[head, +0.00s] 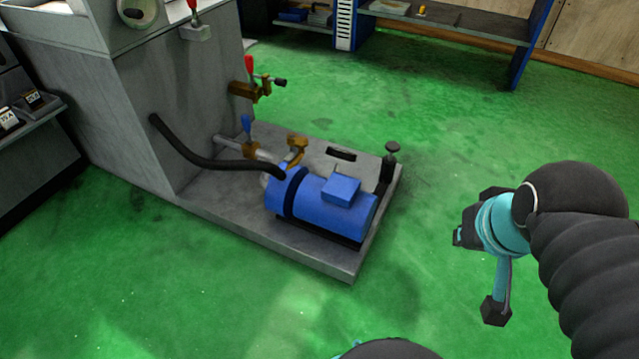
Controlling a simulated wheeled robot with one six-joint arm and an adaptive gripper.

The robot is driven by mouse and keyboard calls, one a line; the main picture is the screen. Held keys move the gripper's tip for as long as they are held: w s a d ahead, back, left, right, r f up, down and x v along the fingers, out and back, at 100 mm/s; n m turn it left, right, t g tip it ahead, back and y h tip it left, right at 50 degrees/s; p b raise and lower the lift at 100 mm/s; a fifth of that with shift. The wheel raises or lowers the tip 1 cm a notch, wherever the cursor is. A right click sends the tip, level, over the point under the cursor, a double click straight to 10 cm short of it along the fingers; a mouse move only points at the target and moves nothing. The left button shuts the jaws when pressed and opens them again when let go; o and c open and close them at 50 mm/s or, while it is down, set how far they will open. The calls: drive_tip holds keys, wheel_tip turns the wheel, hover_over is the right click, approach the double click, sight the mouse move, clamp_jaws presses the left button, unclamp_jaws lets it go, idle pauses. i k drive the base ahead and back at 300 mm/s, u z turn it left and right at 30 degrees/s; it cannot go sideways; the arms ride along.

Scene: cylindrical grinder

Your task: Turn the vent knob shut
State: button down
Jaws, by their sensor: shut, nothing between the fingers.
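A dark round knob (392,148) stands on a short stem at the right corner of the grey pump base plate. A brass fitting (297,146) stands behind the blue pump motor (325,204). I cannot tell for certain which of these is the vent knob, nor how far it is turned. My gripper (458,237) is at the right, at the end of my dark and teal arm. It is shut and empty, partly hidden by the wrist, and apart from the pump and its fittings.
A black hose (200,160) runs from housing to pump. A blue-framed bench (450,22) stands at the back. Green floor between plate and arm is clear.

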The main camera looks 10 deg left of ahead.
sight(301, 142)
drive_tip(key=u, duration=0.4)
drive_tip(key=i, duration=0.85)
drive_tip(key=u, duration=0.05)
